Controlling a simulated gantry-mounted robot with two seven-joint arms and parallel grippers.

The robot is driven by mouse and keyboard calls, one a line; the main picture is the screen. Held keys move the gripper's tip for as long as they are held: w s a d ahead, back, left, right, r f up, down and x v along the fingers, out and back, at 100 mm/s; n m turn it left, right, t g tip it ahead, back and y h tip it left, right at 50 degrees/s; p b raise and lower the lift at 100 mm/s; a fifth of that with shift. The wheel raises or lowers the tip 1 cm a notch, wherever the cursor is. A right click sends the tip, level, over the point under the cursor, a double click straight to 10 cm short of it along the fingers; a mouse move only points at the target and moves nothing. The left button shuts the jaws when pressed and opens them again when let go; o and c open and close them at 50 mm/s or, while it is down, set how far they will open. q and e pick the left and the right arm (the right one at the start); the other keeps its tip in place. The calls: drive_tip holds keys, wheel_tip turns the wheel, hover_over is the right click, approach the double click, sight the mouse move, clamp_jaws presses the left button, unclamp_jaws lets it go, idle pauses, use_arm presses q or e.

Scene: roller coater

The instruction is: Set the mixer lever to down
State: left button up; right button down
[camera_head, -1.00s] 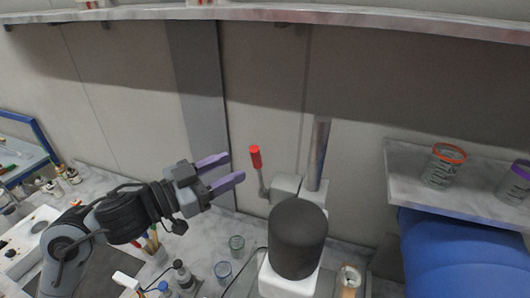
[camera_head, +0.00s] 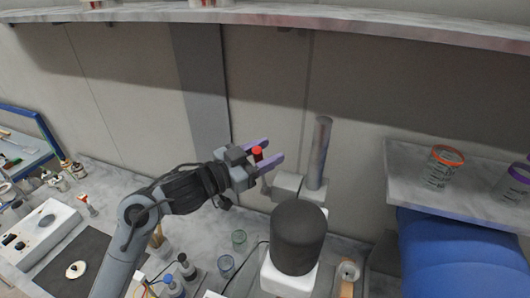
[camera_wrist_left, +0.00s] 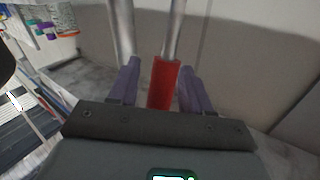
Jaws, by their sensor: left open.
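The mixer (camera_head: 298,237) has a dark rounded head and a white body, and stands on the counter. Its lever has a red handle (camera_head: 257,153) that points up, beside the upright metal post (camera_head: 319,153). My left gripper (camera_head: 273,152) is open, with its purple fingers around the red handle. The lower part of the lever is partly hidden by the gripper. My right gripper is not in view.
A marble shelf (camera_head: 400,205) with jars stands at the right above a blue drum (camera_head: 460,255). A long shelf (camera_head: 270,14) runs overhead.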

use_arm(q)
drive_tip(key=shift+c, duration=0.5)
clamp_jaws()
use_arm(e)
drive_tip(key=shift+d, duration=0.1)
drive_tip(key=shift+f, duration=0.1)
